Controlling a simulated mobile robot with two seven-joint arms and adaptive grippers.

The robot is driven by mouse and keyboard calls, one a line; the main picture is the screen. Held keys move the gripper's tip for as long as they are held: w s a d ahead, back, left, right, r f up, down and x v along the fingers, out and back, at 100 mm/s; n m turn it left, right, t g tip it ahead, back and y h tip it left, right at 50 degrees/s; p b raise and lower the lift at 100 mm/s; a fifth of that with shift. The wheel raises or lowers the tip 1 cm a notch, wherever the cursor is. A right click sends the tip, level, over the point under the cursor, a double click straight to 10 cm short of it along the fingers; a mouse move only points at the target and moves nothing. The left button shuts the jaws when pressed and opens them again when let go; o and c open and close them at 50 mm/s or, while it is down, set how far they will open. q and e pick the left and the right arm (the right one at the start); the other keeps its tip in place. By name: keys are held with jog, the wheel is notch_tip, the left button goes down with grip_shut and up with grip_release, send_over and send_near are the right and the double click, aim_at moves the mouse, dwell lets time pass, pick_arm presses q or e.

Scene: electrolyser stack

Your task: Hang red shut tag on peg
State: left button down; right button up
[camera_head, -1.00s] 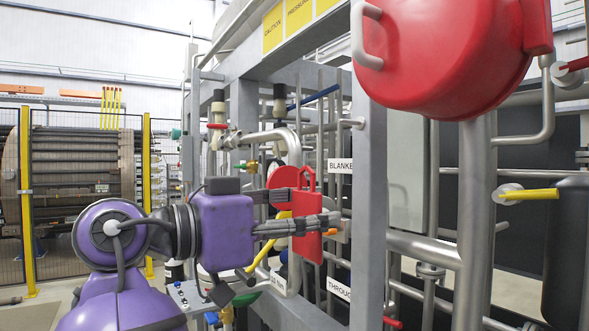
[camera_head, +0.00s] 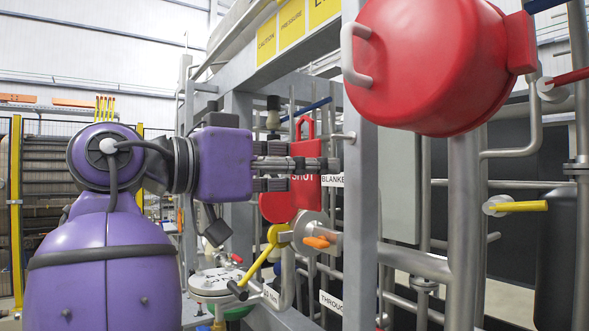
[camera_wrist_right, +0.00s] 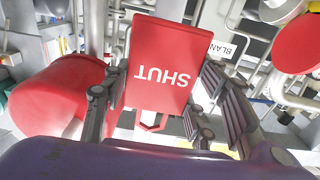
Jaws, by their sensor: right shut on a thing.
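The red tag (camera_head: 307,190) reads SHUT and has an open loop (camera_head: 305,128) at its top. It hangs upright in my right gripper (camera_head: 312,166), which is shut on it. In the right wrist view the tag (camera_wrist_right: 162,62) shows between the two fingers of the right gripper (camera_wrist_right: 160,95), with its lettering upside down. A grey stub (camera_head: 343,136), possibly the peg, sticks out from the frame post just right of the loop. The loop appears apart from it, but depth is hard to tell. My left gripper is not in view.
A red round part (camera_wrist_right: 58,95) is close by on the left in the wrist view.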

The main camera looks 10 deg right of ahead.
aim_at(352, 177)
jog(key=shift+f+b+x, duration=0.15)
jog(key=shift+b+x, duration=0.2)
jog(key=shift+x, duration=1)
jog(key=shift+f+b+x, duration=0.1)
jog(key=shift+b+x, duration=0.25)
jog(key=shift+x, duration=1.05)
jog(key=shift+w+d+f, duration=0.15)
jog(key=shift+d+f, duration=0.15)
jog(key=shift+d, duration=0.15)
jog(key=shift+d+f, duration=0.1)
jog(key=shift+f, duration=0.1)
jog(key=o, duration=1)
